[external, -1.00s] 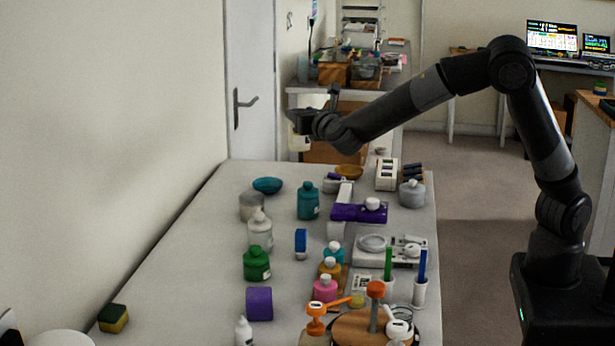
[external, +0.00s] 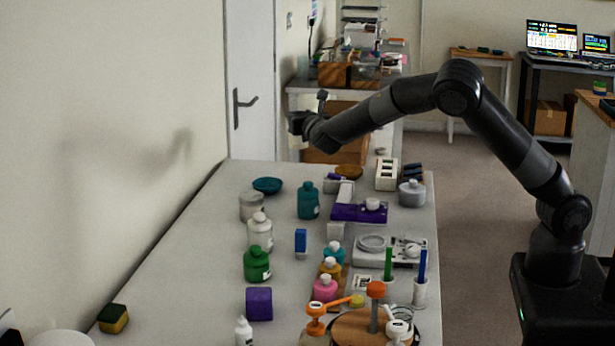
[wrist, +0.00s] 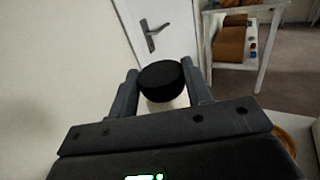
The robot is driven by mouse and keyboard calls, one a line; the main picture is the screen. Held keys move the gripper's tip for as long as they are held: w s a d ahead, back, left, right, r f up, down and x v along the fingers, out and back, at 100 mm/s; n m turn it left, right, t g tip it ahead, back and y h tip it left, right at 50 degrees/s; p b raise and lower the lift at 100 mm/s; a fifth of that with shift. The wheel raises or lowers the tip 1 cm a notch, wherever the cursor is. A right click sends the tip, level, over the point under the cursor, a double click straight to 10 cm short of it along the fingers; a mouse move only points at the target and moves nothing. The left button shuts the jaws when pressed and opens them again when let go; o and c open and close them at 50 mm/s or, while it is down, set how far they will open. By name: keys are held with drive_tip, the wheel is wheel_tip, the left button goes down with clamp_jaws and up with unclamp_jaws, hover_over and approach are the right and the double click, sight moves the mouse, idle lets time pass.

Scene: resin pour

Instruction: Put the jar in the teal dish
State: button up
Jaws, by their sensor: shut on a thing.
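My gripper (wrist: 165,88) is shut on a jar with a black lid (wrist: 161,77) and a pale body (wrist: 172,103), seen between the fingers in the wrist view. In the external view my gripper (external: 298,122) is high above the far end of the table; the jar is hard to make out there. The teal dish (external: 267,186) is a shallow round bowl on the table's far left part, below my gripper and a little left of it in the picture. The dish does not show in the wrist view.
A grey-white tub (external: 252,207), a teal bottle (external: 308,201) and a white bottle (external: 260,232) stand near the dish. An orange bowl (external: 349,172) lies to its right. Several bottles and tools crowd the table's right side. The left side is mostly clear.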

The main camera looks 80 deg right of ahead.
drive_tip(key=w+a+f, duration=0.7)
drive_tip(key=f, duration=0.3)
drive_tip(key=shift+w+a+f, duration=0.2)
drive_tip(key=shift+w, duration=0.2)
drive_tip(key=shift+f, duration=0.1)
drive_tip(key=o, duration=1.2)
